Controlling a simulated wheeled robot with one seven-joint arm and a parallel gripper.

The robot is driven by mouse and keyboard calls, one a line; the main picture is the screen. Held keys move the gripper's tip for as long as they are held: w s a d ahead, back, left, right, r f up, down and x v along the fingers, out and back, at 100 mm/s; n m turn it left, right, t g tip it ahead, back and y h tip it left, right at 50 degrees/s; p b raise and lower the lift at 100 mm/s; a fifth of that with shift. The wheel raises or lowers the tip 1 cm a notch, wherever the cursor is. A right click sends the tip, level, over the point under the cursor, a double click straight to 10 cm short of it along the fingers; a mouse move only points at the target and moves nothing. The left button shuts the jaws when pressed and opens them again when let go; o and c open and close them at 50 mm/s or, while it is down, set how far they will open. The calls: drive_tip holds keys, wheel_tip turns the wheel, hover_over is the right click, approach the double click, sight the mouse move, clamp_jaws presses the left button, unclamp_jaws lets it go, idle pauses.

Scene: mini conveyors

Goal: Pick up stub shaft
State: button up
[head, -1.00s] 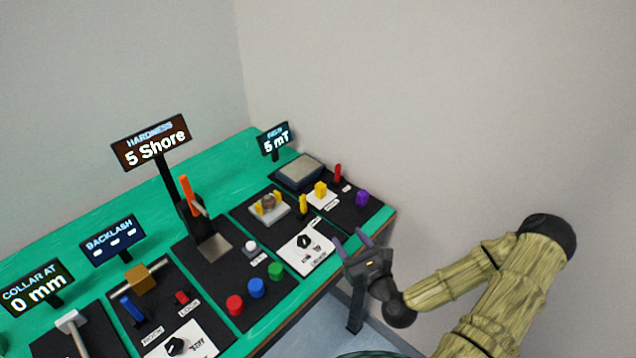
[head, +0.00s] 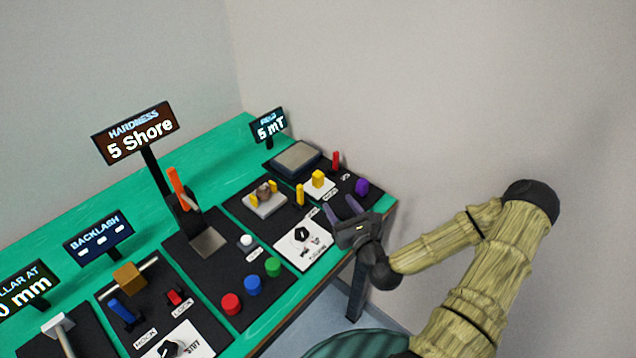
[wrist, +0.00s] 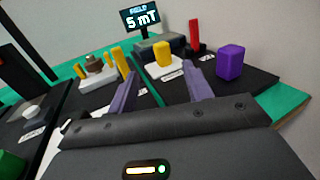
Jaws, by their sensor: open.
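No part is labelled as a stub shaft, and I cannot tell for certain which one it is. A small brown rounded part (head: 264,190) sits on a pale block between yellow posts; it also shows in the wrist view (wrist: 94,63). My gripper (head: 340,207) has two purple fingers, spread apart and empty, at the bench's right front edge. In the wrist view my gripper (wrist: 162,70) points toward a yellow block (wrist: 162,54) on a white plate. A purple block (wrist: 230,62) stands right of the fingers.
A red post (head: 336,160) and a grey-topped box (head: 296,157) stand at the back right. A white dial plate (head: 304,244) and red, blue and green buttons (head: 252,285) lie to the left. The display (head: 269,126) reads 5 mT. Walls close off the back and right.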

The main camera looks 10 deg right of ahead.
approach(318, 173)
drive_tip(key=p+x, duration=0.1)
drive_tip(key=x, duration=0.3)
drive_tip(key=shift+f, duration=0.1)
drive_tip(key=shift+w, duration=0.1)
drive_tip(key=x, duration=0.5)
drive_tip(key=shift+w+a+p, duration=0.15)
drive_tip(key=shift+w+p, duration=0.2)
clamp_jaws()
idle(0.4)
wheel_tip(318, 173, up, 10)
drive_tip(key=shift+r, duration=0.1)
